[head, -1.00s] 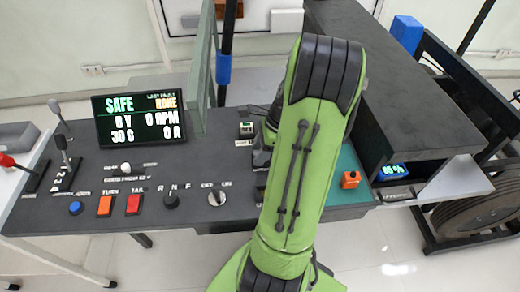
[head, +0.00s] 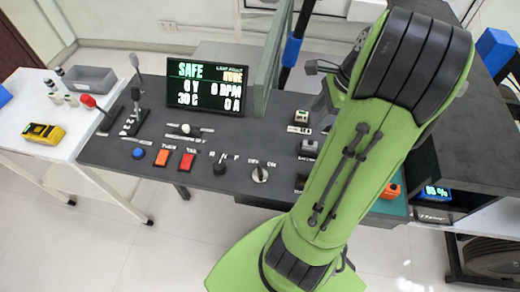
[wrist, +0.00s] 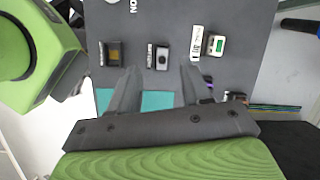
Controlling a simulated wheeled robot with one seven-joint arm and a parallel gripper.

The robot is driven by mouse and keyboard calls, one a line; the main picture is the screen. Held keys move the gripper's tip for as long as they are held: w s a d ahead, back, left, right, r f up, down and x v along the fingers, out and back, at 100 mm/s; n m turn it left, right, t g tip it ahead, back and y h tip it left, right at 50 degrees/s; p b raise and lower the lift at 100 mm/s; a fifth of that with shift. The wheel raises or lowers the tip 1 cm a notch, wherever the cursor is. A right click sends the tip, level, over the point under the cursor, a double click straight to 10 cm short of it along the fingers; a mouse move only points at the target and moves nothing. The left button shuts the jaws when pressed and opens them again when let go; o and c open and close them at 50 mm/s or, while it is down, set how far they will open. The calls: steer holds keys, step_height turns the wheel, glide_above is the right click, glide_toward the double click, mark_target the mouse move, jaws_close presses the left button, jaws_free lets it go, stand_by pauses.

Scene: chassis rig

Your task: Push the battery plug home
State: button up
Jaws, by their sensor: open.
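An orange piece (head: 391,190) sits on the teal mat at the right end of the dark console, partly hidden by my arm in the head view. It may be the battery plug, but I cannot tell for sure. My gripper (wrist: 159,70) is open and empty in the wrist view. Its two fingers are spread over the console, with the teal mat (wrist: 158,100) showing between them. Dark console fittings (wrist: 162,56) lie just beyond the fingertips. No plug shows clearly between the fingers, and no battery socket can be made out.
The console (head: 120,160) carries a screen (head: 205,92), levers, buttons and knobs. A white side table (head: 30,115) is at the left. Coloured wires (wrist: 275,107) show beside the gripper.

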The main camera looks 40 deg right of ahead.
steer(key=w+a+r+n+h, duration=0.1)
steer(key=w+a+r+n, duration=0.1)
steer(key=a+n, duration=0.25)
steer(key=w+a+r+n, duration=0.2)
steer(key=a+r+n, duration=0.1)
steer(key=a, duration=0.3)
steer(key=s+a+r+n+t, duration=0.1)
steer(key=s+a+n, duration=0.3)
steer(key=a+n, duration=0.4)
steer(key=s+a+r+n+t+h, duration=0.1)
steer(key=s+a+r+n, duration=0.1)
steer(key=s+a+n, duration=0.2)
steer(key=a+n, duration=0.3)
steer(key=n, duration=0.2)
steer(key=shift+s+a+t, duration=0.2)
steer(key=shift+a+t, duration=0.2)
